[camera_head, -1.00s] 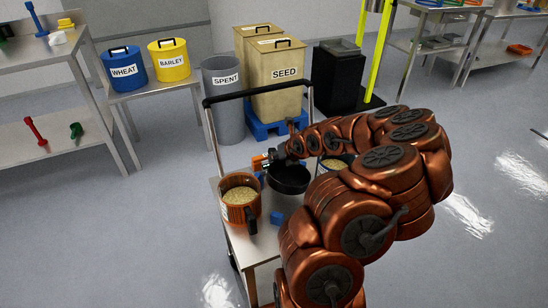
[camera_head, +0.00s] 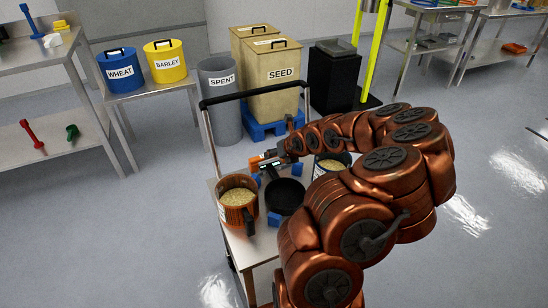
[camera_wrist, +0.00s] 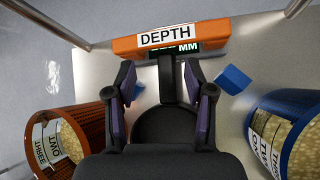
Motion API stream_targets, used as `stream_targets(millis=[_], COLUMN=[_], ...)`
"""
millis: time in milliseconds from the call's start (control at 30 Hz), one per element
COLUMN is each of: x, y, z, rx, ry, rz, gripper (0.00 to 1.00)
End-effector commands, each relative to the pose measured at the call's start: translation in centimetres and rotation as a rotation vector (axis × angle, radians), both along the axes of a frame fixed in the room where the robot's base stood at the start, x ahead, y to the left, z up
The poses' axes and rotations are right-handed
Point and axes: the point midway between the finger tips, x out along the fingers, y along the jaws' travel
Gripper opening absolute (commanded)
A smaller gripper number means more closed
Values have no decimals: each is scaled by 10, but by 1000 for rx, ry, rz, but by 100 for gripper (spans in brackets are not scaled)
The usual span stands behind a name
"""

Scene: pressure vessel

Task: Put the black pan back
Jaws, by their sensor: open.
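The black pan (camera_head: 285,197) sits low over the cart top, among small blue blocks, and looks to rest there. Its round body (camera_wrist: 166,126) lies below my gripper in the wrist view. A dark bar that looks like its handle (camera_wrist: 170,78) runs between my fingers toward the orange depth gauge. My gripper (camera_wrist: 162,84) is open, one finger on each side of this bar, with gaps visible. In the head view my gripper (camera_head: 279,159) is at the pan's far side, partly hidden by my wrist.
An orange pot of grain (camera_head: 239,200) stands left of the pan, and a blue pot (camera_head: 333,164) right. The orange depth gauge (camera_wrist: 170,38) is just beyond my fingers. Blue blocks (camera_head: 273,219) surround the pan. The cart's black handle bar (camera_head: 250,95) rises behind.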

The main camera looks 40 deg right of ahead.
Motion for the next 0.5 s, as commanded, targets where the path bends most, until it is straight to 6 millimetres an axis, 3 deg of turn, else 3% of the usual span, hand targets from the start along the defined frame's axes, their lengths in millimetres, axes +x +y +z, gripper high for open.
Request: stream_targets(millis=[300, 500], x=[-47, -77], y=[-21, -38], z=[41, 56], rx=[-19, -47], ry=[13, 42], rz=[-77, -130], gripper=[53, 53])
